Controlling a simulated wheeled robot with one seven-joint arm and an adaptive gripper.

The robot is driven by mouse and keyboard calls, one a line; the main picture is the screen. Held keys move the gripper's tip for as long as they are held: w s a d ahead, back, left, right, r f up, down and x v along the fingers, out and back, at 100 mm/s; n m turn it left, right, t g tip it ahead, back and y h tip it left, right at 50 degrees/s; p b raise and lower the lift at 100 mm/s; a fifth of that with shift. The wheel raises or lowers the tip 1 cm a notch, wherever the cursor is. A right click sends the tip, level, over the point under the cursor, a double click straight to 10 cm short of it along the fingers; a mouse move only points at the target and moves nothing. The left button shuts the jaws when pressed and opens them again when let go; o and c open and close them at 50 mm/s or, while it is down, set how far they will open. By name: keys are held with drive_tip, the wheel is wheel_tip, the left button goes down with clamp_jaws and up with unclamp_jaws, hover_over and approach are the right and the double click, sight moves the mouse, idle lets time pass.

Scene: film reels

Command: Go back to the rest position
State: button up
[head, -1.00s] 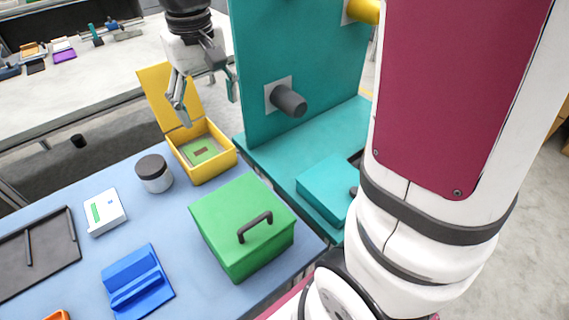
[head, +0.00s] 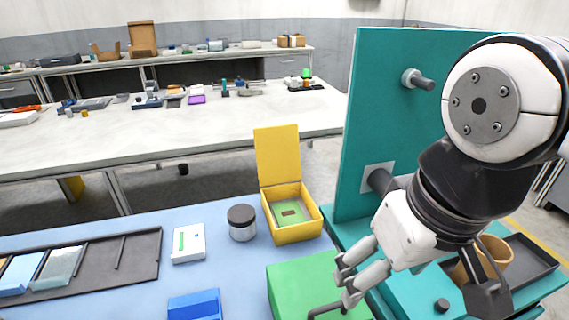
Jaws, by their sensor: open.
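My gripper (head: 348,285) is open and empty in the head view. Its fingers point left, over or in front of the green box with a dark handle (head: 290,290); I cannot tell if they touch it. My wrist and arm fill the right side and hide part of the teal stand (head: 375,110). The open yellow box (head: 300,232) stands behind and left of the gripper, lid up, with a green piece (head: 288,212) inside. A jar with a dark lid (head: 242,228) stands left of it.
On the blue tabletop (head: 215,270) are a white box (head: 188,244), a blue block (head: 196,306) and a dark tray (head: 130,275) with flat pieces. The stand has dark pegs (head: 424,83). A brown round part (head: 495,250) sits by a dark tray at right. White benches (head: 250,125) stand behind.

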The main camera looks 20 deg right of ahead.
wheel_tip(320, 180, up, 8)
drive_tip(key=t+p, duration=0.1)
drive_tip(key=p, duration=0.5)
drive_tip(key=shift+t, duration=0.3)
idle(0.8)
